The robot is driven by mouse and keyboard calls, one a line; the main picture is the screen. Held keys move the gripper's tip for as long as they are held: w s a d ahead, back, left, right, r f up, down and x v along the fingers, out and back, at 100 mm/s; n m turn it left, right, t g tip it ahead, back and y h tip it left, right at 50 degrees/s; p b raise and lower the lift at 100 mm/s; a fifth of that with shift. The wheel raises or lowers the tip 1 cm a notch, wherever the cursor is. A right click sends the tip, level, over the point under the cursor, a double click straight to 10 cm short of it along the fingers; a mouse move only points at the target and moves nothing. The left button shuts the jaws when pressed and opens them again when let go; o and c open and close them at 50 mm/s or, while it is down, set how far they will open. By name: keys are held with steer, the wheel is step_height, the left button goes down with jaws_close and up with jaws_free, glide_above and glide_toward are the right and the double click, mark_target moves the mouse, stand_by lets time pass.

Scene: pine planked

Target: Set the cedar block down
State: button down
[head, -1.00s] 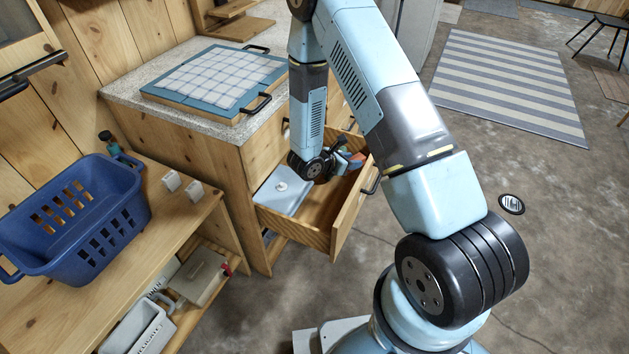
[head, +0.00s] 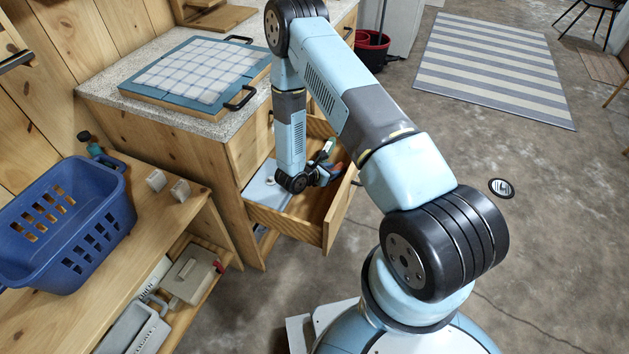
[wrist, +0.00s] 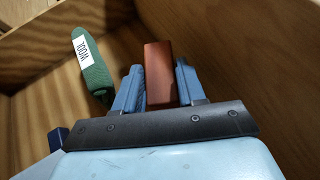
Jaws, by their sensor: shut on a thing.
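The cedar block (wrist: 158,72) is a reddish-brown bar in the wrist view. It stands between the two blue fingers of my gripper (wrist: 159,88), which is shut on it. In the head view, my gripper (head: 325,177) is down at the open wooden drawer (head: 292,224), inside its outline; the block cannot be made out clearly there. The wrist view shows the drawer's wooden walls around the block. Whether the block's lower end touches the drawer floor is hidden.
A green item labelled WOOL (wrist: 92,65) lies just left of my gripper in the drawer. A grey-blue flat thing (head: 262,192) occupies the drawer's left part. A tiled board (head: 195,73) lies on the counter above. A blue basket (head: 65,225) stands on the left bench.

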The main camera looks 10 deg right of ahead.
steer(key=shift+f, duration=4.35)
steer(key=c, duration=0.7)
jaws_free()
steer(key=shift+o, duration=0.2)
